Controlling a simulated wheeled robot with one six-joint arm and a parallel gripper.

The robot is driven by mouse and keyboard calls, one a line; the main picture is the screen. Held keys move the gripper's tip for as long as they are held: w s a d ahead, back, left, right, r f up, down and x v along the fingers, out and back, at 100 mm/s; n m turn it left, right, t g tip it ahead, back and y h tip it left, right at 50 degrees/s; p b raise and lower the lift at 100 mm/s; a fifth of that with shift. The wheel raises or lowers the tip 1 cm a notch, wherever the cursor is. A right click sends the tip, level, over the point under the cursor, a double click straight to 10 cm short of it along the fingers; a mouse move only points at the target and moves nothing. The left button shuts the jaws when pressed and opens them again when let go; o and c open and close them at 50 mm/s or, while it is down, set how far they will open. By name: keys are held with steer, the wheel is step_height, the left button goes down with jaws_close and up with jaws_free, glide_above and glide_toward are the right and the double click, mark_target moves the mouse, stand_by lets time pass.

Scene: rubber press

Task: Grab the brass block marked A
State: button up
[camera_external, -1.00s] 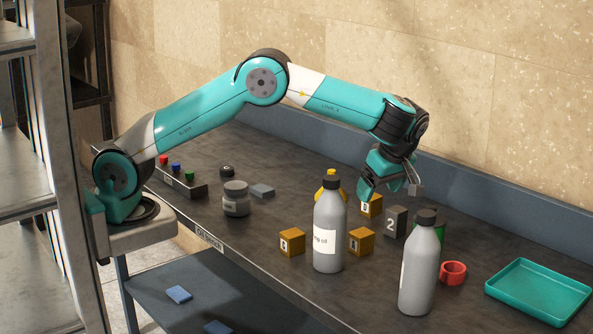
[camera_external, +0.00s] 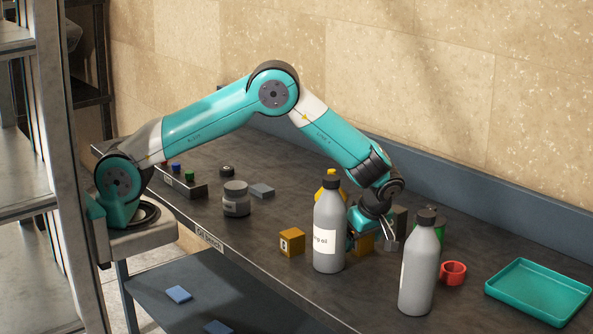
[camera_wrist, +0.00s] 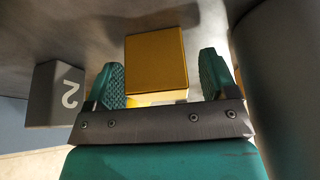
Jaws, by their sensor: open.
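A brass block (camera_wrist: 155,62) sits between the two green finger pads of my gripper (camera_wrist: 160,72) in the wrist view, with gaps at both sides. No letter shows on its faces there. In the external view my gripper (camera_external: 371,241) is down around this block (camera_external: 364,245), just behind and right of a grey bottle, and the fingers cover much of it. Another brass block (camera_external: 292,243) stands left of the bottle; its mark is too small to read surely. A third brass block seen earlier is hidden behind my arm.
Grey bottles stand close to my gripper, a labelled one (camera_external: 329,225) at left and another (camera_external: 418,265) at right. A grey block marked 2 (camera_wrist: 55,94) is beside my gripper. A red cup (camera_external: 453,273) and teal tray (camera_external: 538,292) lie farther right.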

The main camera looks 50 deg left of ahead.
steer(key=shift+a+f, duration=0.1)
steer(key=shift+f, duration=0.1)
steer(key=c, duration=1.3)
steer(key=shift+r, duration=0.1)
